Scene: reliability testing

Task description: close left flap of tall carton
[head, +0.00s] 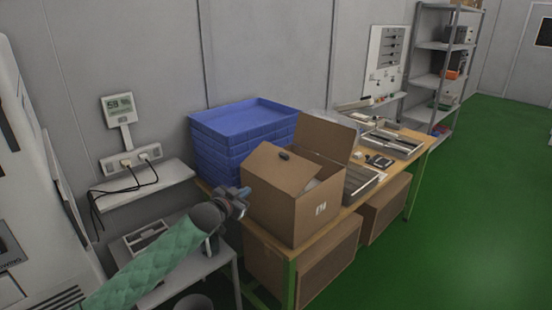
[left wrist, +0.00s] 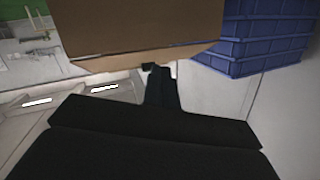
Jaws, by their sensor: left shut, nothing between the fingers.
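The tall brown carton (head: 290,210) stands on the near end of the wooden table. One flap (head: 277,168) on its left side slopes over part of the opening, with a small dark mark near its upper edge. Another flap (head: 326,136) stands up at the far right side. My left gripper (head: 240,200) is shut and empty, just left of the carton. In the left wrist view its closed fingertips (left wrist: 156,70) are by the lower edge of a brown cardboard panel (left wrist: 145,28). I cannot tell whether they touch it. My right gripper is not in view.
Stacked blue trays (head: 240,130) stand behind the carton and also show in the left wrist view (left wrist: 262,40). Grey trays (head: 390,143) lie farther along the table (head: 425,140). A wall shelf (head: 145,184) with cables is at left. Green floor (head: 470,210) is clear at right.

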